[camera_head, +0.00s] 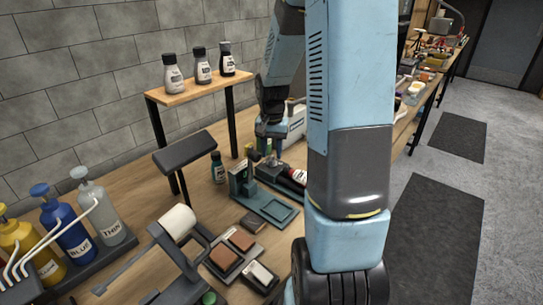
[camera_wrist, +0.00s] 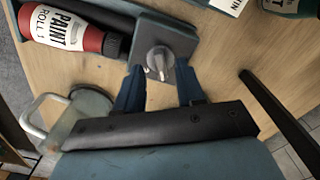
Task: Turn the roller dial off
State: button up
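The roller dial (camera_wrist: 159,60) is a light grey knob on a square grey plate (camera_wrist: 147,35) at the end of the roller machine. Its raised grip points roughly up and down in the wrist view. My gripper (camera_wrist: 159,72) is open, with its two blue fingertips apart, one to each side of the knob's lower part. No clear contact with the dial shows. A red and black paint bottle (camera_wrist: 72,33) lies on the rollers beside the dial. In the head view the bottle (camera_head: 298,175) is partly hidden by my arm, and the dial cannot be made out.
A green stand (camera_head: 265,203) is in front of the machine. A raised wooden shelf (camera_head: 200,88) carries three bottles. A dark bar (camera_wrist: 280,115) crosses the wrist view's right side.

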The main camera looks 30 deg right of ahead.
jog(key=shift+f, duration=1.05)
jog(key=shift+c, duration=0.3)
grip_shut()
